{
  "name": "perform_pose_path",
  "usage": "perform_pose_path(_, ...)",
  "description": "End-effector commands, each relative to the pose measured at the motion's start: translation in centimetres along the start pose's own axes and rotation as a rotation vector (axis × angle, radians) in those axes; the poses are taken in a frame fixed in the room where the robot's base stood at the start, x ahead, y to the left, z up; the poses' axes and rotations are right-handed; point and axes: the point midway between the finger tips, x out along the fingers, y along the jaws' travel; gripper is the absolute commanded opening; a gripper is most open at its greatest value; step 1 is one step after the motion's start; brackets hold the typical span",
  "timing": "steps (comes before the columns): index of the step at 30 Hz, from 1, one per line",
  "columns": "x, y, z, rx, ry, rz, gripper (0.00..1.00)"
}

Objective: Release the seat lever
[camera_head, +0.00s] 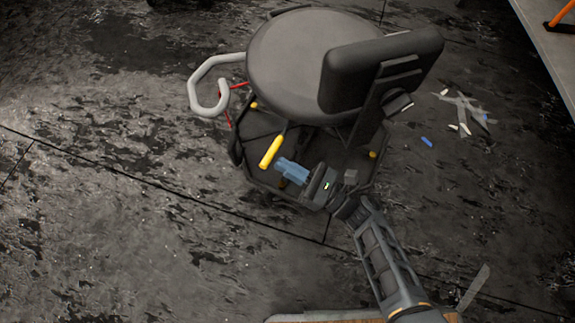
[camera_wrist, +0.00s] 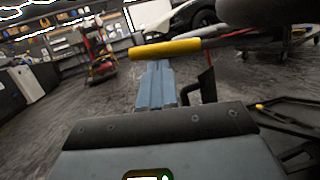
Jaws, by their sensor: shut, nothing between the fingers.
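The seat lever (camera_head: 271,151) has a yellow handle and sticks out from under the round grey seat (camera_head: 293,62) of a rolling stool. In the wrist view the lever's yellow handle (camera_wrist: 165,49) crosses just beyond my fingertips, and its dark rod runs off to the right. My gripper (camera_head: 281,165) has blue fingers, shut and empty, with the tips close to the handle. In the wrist view the shut fingers (camera_wrist: 155,70) point at the handle from below. I cannot tell whether they touch it. The lever's inner end is hidden under the seat.
The stool has a black backrest (camera_head: 382,66), a dark base tray (camera_head: 262,138) and a curved light-grey tube (camera_head: 207,88) at its left. Scraps and a blue item (camera_head: 426,142) lie on the floor at right. A table edge (camera_head: 549,45) is at upper right. The floor at left is clear.

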Motion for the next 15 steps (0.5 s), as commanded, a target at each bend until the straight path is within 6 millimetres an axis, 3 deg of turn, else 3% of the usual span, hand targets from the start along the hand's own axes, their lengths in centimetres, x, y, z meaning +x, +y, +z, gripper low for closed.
perform_pose_path(4,-1.5,-0.1,-2.6,0.002,0.001,-0.001,0.00)
perform_pose_path(6,-2.8,-0.1,-1.8,0.001,0.002,-0.005,0.00)
perform_pose_path(15,-8.9,0.0,-1.9,0.001,0.001,-0.003,0.00)
